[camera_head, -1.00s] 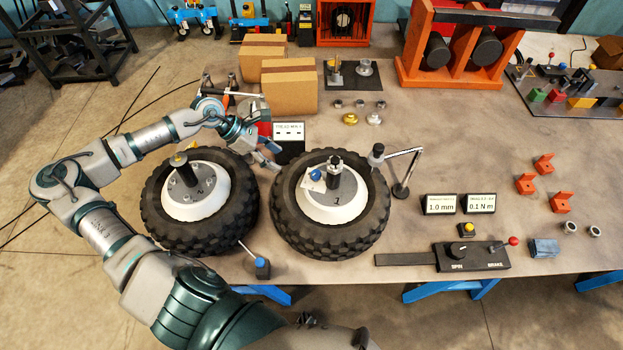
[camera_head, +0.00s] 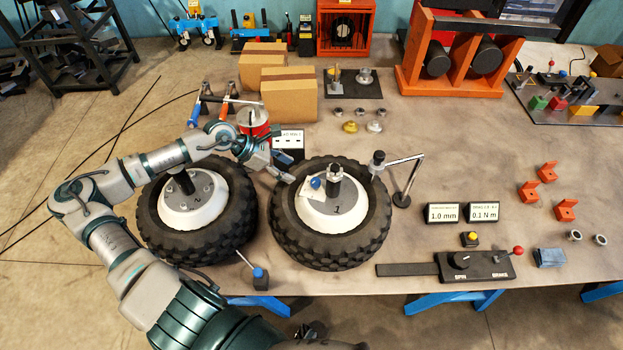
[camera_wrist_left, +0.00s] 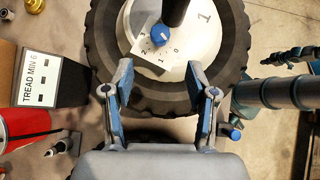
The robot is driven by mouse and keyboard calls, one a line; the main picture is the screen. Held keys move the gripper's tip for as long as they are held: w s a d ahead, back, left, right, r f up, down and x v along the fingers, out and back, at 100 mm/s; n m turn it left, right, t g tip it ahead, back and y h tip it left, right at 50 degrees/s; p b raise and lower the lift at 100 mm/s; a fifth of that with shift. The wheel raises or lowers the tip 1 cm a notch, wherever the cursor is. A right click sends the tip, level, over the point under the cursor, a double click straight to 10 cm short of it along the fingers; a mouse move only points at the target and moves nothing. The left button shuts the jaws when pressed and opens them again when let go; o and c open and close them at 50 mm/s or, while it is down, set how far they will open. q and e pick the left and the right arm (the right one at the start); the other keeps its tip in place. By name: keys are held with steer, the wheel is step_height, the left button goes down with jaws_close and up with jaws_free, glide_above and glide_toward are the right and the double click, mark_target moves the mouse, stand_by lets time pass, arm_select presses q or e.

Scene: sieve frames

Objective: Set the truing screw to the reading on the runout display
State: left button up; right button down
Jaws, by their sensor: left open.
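The truing screw is a blue knob (camera_head: 316,183) on a pale dial plate on the hub of wheel 1 (camera_head: 290,240). The left wrist view shows the knob (camera_wrist_left: 160,35) beside the dark axle, with printed numbers 0, 1 and 2 around it; which one its mark points to, I cannot tell surely. The runout display (camera_head: 442,213) reads 1.0 mm. My left gripper (camera_head: 284,166) is open and empty at the upper left edge of wheel 1, apart from the knob. In the left wrist view its fingers (camera_wrist_left: 160,88) point at the knob. My right gripper is not in view.
Wheel 2 (camera_head: 155,235) lies left, partly under my left arm. A TREAD MIN 6 sign (camera_head: 289,140) stands behind the gripper. A dial gauge arm (camera_head: 408,175) stands right of wheel 1. A second display (camera_head: 483,212) reads 0.1 N m. The spin and brake panel (camera_head: 475,265) lies front right.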

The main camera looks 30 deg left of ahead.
mark_target(313, 181)
arm_select(q)
steer(key=p+x, duration=0.1)
steer(key=x, duration=0.3)
steer(key=p+x, duration=0.1)
steer(key=x, duration=0.4)
steer(key=shift+w+d+r, duration=0.1)
steer(key=shift+w+d, duration=0.1)
steer(key=shift+w, duration=0.1)
steer(key=shift+w+d+f, duration=0.15)
steer(key=shift+d+f, duration=0.05)
steer(key=shift+f, duration=0.15)
jaws_close()
